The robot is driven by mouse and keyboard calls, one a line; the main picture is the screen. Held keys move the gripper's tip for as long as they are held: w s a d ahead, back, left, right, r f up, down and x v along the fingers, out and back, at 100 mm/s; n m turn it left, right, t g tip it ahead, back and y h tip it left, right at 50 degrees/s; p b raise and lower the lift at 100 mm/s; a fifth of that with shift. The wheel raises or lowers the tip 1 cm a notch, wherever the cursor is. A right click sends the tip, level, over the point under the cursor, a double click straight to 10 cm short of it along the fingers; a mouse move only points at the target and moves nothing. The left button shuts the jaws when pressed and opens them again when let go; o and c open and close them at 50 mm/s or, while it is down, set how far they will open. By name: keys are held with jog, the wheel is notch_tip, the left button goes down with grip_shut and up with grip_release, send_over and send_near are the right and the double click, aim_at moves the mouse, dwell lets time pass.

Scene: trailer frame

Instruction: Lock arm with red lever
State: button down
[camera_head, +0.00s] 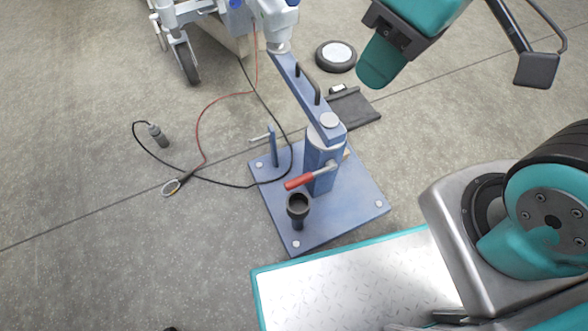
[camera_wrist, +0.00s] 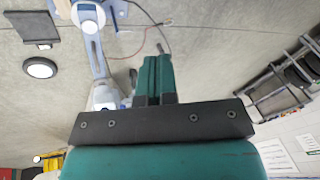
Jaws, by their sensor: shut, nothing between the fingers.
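The red lever (camera_head: 300,181) sticks out to the lower left from the side of a blue post (camera_head: 321,170) in the head view. The blue arm (camera_head: 304,92) rests on top of the post and runs up and back to a white and blue fixture.
The post stands on a blue base plate (camera_head: 352,208) with a dark cup (camera_head: 298,206) and a small upright lever. Cables lie on the floor to the left. A round disc (camera_head: 336,56) and a dark tray (camera_head: 353,108) lie behind. The left floor is mostly open.

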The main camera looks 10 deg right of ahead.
jog(key=m+g+h+b, duration=0.1)
jog(key=m+h+b, duration=0.1)
jog(key=b, duration=0.1)
send_over(297, 179)
jog(key=s+d, duration=0.2)
jog(key=d, duration=0.1)
jog(key=w+d+x, duration=0.1)
jog(key=d+x, duration=0.1)
jog(key=x, duration=0.8)
jog(key=w+a+f+m+h+b, duration=0.1)
jog(key=w+a+f, duration=0.1)
jog(key=f, duration=0.6)
jog(key=w+a+f+m+g+h+b, duration=0.1)
jog(key=w+a+f, duration=0.1)
jog(key=f, duration=0.7)
jog(key=shift+w+f+m+h+b, duration=0.15)
jog(key=shift+w+m+h+b, duration=0.15)
jog(key=shift+w+m+h, duration=0.15)
jog(key=shift+f, duration=0.1)
jog(key=s+f+b, duration=0.1)
jog(key=f+b, duration=0.2)
jog(key=f, duration=0.1)
jog(key=f+b, duration=0.3)
jog(key=f, duration=0.2)
jog(key=s+f+b, duration=0.1)
jog(key=f+b, duration=0.2)
jog(key=f, duration=0.1)
jog(key=shift+s+d+f, duration=0.3)
jog(key=shift+s+d, duration=0.05)
jog(key=shift+d, duration=0.05)
